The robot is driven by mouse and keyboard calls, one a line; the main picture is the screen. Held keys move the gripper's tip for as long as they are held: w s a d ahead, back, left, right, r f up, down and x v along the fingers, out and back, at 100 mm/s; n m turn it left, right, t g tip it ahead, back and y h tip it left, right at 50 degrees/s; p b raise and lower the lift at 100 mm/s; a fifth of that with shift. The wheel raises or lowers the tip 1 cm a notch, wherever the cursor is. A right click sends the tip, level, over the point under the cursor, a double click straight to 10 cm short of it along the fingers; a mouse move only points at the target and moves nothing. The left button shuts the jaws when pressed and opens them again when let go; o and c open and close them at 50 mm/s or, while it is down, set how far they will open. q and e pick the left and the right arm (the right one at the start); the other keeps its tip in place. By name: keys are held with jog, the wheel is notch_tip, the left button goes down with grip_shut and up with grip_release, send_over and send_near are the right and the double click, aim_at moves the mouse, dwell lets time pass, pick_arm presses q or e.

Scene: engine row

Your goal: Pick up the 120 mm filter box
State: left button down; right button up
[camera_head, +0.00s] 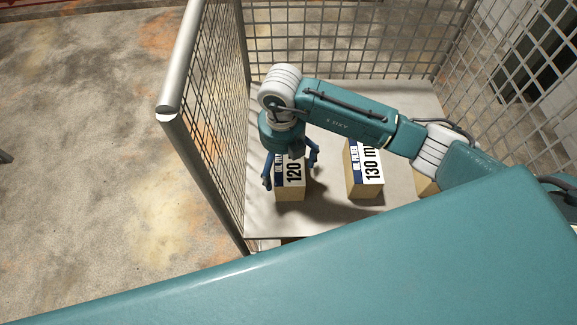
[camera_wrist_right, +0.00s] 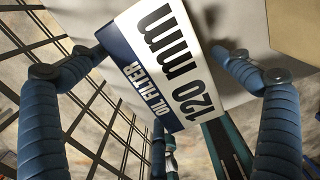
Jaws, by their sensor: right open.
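The 120 mm filter box (camera_head: 291,178) stands on the grey shelf near its left side. Its white and blue "OIL FILTER 120 mm" label faces up in the head view. My right gripper (camera_head: 291,176) is over this box, with one finger to each side of it. In the right wrist view the box (camera_wrist_right: 165,65) lies between the open fingers of my right gripper (camera_wrist_right: 165,75). I cannot tell whether either finger touches the box. My left gripper is not in view.
The 130 mm filter box (camera_head: 365,172) stands to the right on the shelf (camera_head: 330,212). Another box (camera_head: 426,185) is partly hidden behind my right arm. Wire mesh walls (camera_head: 340,40) enclose the shelf at the back and sides. A metal post (camera_head: 185,55) stands at the left.

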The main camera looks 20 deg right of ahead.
notch_tip(320, 180, down, 4)
jog(key=shift+w+p, duration=0.15)
jog(key=shift+p, duration=0.3)
jog(key=shift+w+f, duration=0.1)
jog(key=shift+f, duration=0.4)
jog(key=c, duration=0.4)
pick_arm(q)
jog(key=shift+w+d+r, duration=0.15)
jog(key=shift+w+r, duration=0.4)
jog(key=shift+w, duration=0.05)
pick_arm(e)
jog(key=shift+r, duration=0.1)
jog(key=c, duration=1.1)
